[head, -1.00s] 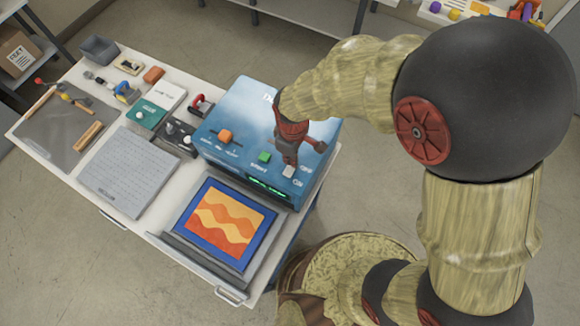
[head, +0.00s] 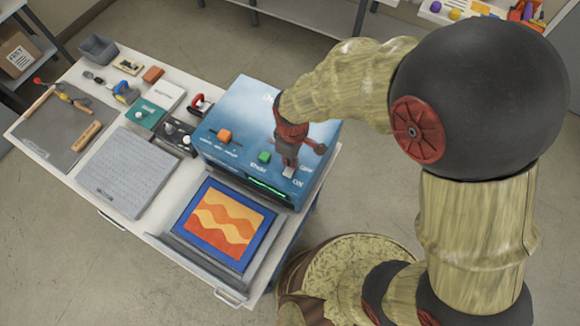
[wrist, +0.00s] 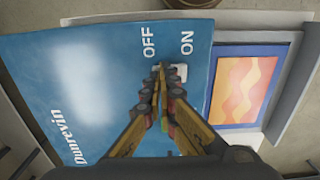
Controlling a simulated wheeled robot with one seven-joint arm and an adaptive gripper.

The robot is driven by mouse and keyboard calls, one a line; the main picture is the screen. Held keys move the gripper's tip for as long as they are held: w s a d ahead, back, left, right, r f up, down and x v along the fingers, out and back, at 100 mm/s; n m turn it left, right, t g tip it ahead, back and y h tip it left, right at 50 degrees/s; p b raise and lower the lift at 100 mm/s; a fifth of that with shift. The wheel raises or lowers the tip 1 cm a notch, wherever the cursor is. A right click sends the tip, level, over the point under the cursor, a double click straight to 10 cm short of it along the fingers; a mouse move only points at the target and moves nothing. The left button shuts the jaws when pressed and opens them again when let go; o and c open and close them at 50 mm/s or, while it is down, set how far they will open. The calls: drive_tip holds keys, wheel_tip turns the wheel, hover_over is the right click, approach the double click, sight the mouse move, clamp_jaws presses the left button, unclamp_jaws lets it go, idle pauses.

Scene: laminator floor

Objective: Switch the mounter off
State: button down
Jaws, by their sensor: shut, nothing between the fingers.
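The mounter (head: 232,100) is a blue machine on the bench, with an orange knob (head: 225,135), a green button (head: 265,157) and a lit green strip (head: 267,188) on it. Its white switch (head: 288,172) sits near the OFF and ON labels. In the wrist view the switch (wrist: 181,72) lies below the ON label, partly hidden by my fingers. My gripper (head: 288,162) is shut and empty, pointing down at the switch. In the wrist view its fingertips (wrist: 160,68) are at the switch's OFF-side edge. I cannot tell whether they touch it.
A framed orange wave picture (head: 224,220) lies in front of the mounter. A grey gridded board (head: 125,172), a cutting mat (head: 48,132) with tools, and small items cover the bench's left part. Shelves stand behind.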

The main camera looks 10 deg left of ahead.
drive_tip(key=shift+f, duration=0.25)
drive_tip(key=shift+r, duration=0.15)
drive_tip(key=shift+r+p, duration=2.3)
drive_tip(key=shift+r, duration=1.15)
